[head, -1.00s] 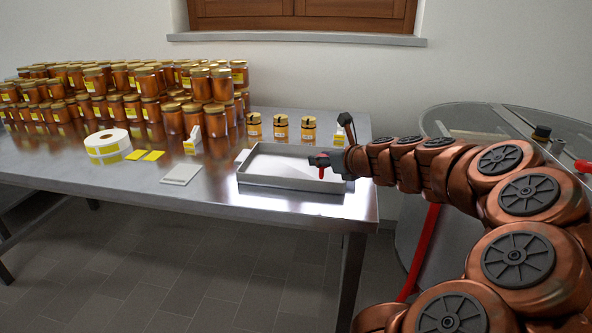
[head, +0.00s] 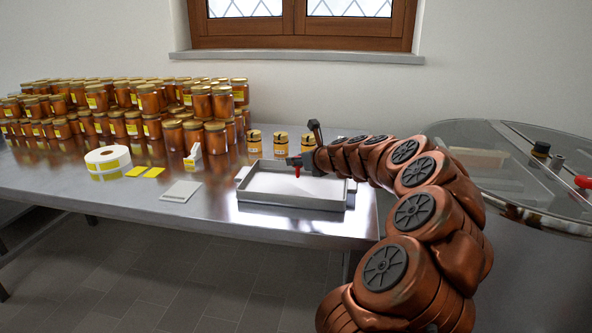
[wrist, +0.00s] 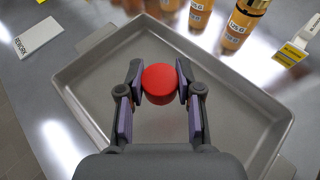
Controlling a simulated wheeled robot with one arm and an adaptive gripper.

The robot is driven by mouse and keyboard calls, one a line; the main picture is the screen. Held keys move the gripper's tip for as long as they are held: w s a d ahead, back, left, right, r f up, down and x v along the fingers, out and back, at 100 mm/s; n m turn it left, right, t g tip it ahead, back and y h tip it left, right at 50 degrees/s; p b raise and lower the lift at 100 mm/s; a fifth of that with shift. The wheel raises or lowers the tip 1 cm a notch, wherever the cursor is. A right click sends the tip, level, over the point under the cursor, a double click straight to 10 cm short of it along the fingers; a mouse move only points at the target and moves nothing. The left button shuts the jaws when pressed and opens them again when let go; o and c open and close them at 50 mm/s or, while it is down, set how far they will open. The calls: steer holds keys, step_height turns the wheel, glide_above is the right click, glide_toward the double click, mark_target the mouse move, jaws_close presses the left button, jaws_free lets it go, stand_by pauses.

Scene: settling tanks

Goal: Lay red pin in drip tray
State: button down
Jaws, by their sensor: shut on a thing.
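The red pin (wrist: 159,84) is between the fingers of my gripper (wrist: 159,92) in the wrist view, its round red top facing the camera. My gripper is shut on it. In the head view the red pin (head: 298,171) hangs below my gripper (head: 296,162), over the drip tray. The drip tray (head: 290,202) is a shallow grey rectangular tray with low walls, on the metal table near its right end. Its floor looks empty. In the wrist view the drip tray (wrist: 83,98) spreads beneath the gripper. How far the pin is above the tray floor is hard to tell.
Several labelled honey jars (head: 254,142) stand just behind the tray, with many more stacked at the left. A white card (head: 181,191) and a label roll (head: 107,158) lie left of the tray. A round, clear-lidded tank (head: 500,165) stands to the right.

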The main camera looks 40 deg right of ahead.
mark_target(299, 169)
steer(key=shift+w+d, duration=0.2)
steer(key=shift+w, duration=0.4)
steer(key=shift+w+f, duration=0.15)
steer(key=shift+f, duration=0.3)
steer(key=shift+f+b, duration=0.4)
steer(key=shift+f, duration=0.95)
steer(key=shift+f, duration=0.1)
steer(key=c, duration=0.8)
jaws_free()
steer(key=shift+o, duration=0.2)
steer(key=shift+s+d+r, duration=0.1)
steer(key=shift+s+r, duration=0.1)
steer(key=shift+s, duration=0.05)
steer(key=v, duration=1.1)
steer(key=shift+s+p, duration=0.3)
steer(key=shift+p, duration=0.1)
